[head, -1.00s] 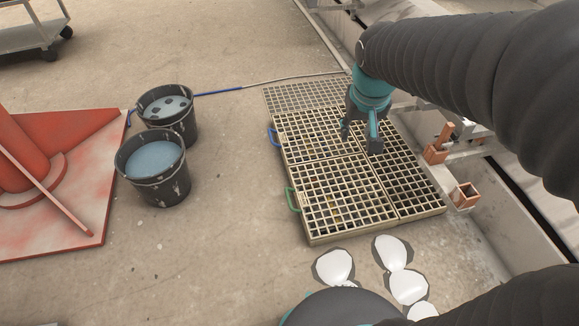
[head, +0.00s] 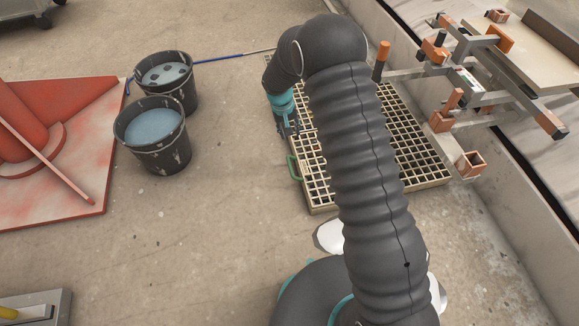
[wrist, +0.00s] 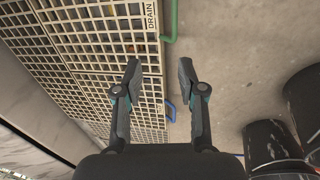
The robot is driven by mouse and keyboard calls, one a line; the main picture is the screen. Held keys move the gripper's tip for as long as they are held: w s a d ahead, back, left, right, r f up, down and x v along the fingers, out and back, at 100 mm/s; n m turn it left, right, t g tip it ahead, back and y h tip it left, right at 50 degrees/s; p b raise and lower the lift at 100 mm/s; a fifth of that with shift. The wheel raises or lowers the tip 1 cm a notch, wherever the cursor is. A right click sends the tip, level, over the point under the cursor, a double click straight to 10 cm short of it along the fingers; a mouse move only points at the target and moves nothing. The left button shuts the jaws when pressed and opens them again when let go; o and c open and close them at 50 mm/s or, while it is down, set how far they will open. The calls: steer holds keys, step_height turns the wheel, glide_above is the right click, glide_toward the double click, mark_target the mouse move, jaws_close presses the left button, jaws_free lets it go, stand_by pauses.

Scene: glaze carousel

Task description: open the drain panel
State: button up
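The drain panel (wrist: 110,25) is a beige grating, and the word DRAIN shows on a white label (wrist: 150,15) at its edge beside a green handle (wrist: 172,22). In the head view the green handle (head: 293,168) is on the near left edge of the grating (head: 318,190). My gripper (head: 288,128) is above the left edge, farther back than the green handle. In the wrist view my gripper (wrist: 160,68) is open and empty, its fingers spread near the grating's edge. A blue handle (wrist: 170,110) shows between the fingers. My arm hides much of the grating in the head view.
Two black buckets (head: 153,155) (head: 165,88) stand left of the grating, and the floor between is clear. A red base (head: 60,175) lies farther left. A clamp frame (head: 450,85) and a low wall (head: 500,190) border the right side.

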glide_above(291, 168)
steer(key=a, duration=0.3)
step_height(291, 168, down, 7)
steer(key=d+f, duration=0.1)
steer(key=f, duration=0.8)
steer(key=d+f, duration=0.1)
steer(key=f, duration=0.4)
steer(key=shift+d+f+b, duration=0.2)
steer(key=shift+d+b, duration=0.1)
steer(key=shift+b, duration=0.05)
steer(key=shift+c, duration=0.2)
jaws_close()
